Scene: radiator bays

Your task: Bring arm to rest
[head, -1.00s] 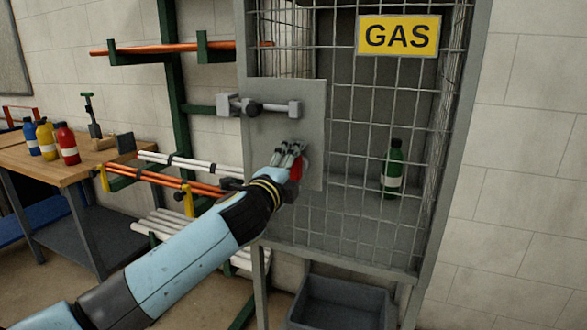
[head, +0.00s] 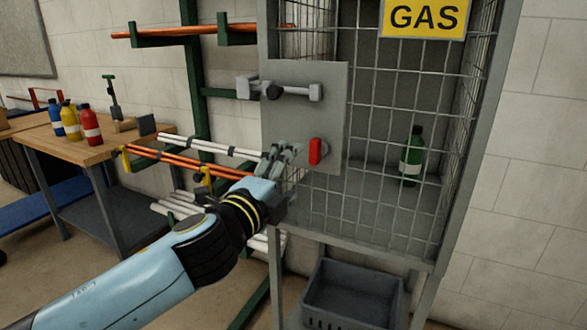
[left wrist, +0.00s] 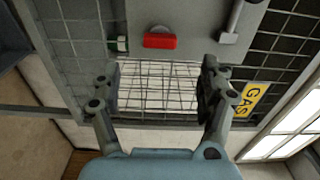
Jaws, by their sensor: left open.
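My left gripper (head: 281,158) is open and empty in front of the gas cage (head: 388,150), just left of and apart from the red handle (head: 317,151) on the cage's grey plate (head: 333,90). In the left wrist view the open fingers of my left gripper (left wrist: 160,88) stand wide apart, with wire mesh between and beyond them. The red handle (left wrist: 160,41) shows there too, beyond the fingertips and clear of them. A grey sliding bolt (head: 284,90) sits higher on the plate. My right gripper is in neither view.
A green bottle (head: 412,156) stands inside the cage. A grey crate (head: 352,293) is below it. A rack with orange and white pipes (head: 182,165) is behind my left arm. A wooden bench (head: 58,145) with red, yellow and blue bottles stands at left.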

